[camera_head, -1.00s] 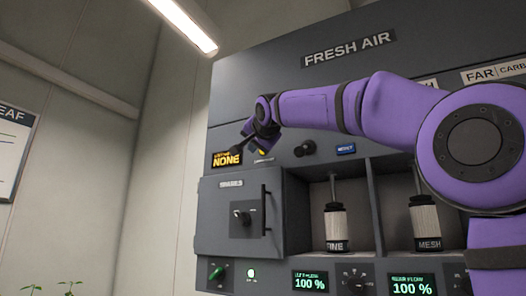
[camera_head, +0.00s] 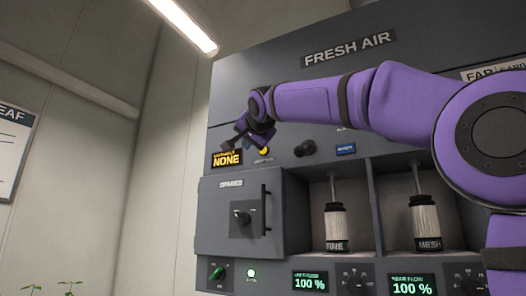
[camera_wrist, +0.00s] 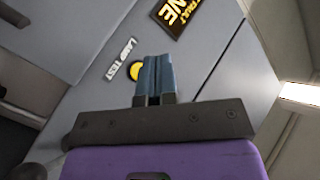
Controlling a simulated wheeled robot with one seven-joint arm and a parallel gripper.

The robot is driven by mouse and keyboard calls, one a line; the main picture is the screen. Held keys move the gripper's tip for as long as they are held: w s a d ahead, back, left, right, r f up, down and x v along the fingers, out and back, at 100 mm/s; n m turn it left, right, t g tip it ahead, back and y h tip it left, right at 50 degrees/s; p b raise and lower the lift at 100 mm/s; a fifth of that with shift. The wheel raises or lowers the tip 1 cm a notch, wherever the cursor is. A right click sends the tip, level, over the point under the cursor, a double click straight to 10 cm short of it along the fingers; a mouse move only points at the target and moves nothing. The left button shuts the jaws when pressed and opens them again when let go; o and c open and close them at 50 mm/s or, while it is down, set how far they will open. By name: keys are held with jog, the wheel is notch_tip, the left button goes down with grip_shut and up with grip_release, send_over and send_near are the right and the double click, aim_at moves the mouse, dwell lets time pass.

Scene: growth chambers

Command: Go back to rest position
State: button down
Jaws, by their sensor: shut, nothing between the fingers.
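My purple arm reaches across the upper part of the grey FRESH AIR panel (camera_head: 240,92) in the head view. My gripper (camera_head: 238,143) is near the panel's left side, just above the display reading NONE (camera_head: 227,159) and the yellow lamp-test button (camera_head: 264,151). In the wrist view, my gripper's blue fingers (camera_wrist: 154,78) are together with nothing between them. The yellow button (camera_wrist: 135,70) shows just left of the fingertips there, partly hidden by them. I cannot tell the exact gap between fingertips and panel.
Below is a closed SPARES door (camera_head: 215,218) with a vertical handle (camera_head: 264,210). FINE (camera_head: 335,222) and MESH (camera_head: 425,218) cartridges stand in open bays to the right. A black knob (camera_head: 305,148) sticks out under my forearm. Free space lies left of the panel.

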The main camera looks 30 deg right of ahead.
jog(key=shift+f, duration=0.1)
jog(key=s+d+f+n+g+y, duration=0.1)
jog(key=s+f+n+g, duration=0.2)
jog(key=s+f, duration=0.7)
jog(key=s+d+f+n+g, duration=0.1)
jog(key=s+f+n+g, duration=0.2)
jog(key=s+f, duration=0.8)
jog(key=s+d+f+n+g+y, duration=0.1)
jog(key=s+f+n+g, duration=0.2)
jog(key=s+f, duration=0.8)
notch_tip(320, 180, down, 17)
jog(key=shift+s+r+g+y, duration=0.2)
jog(key=shift+g+y, duration=0.1)
jog(key=shift+g, duration=0.6)
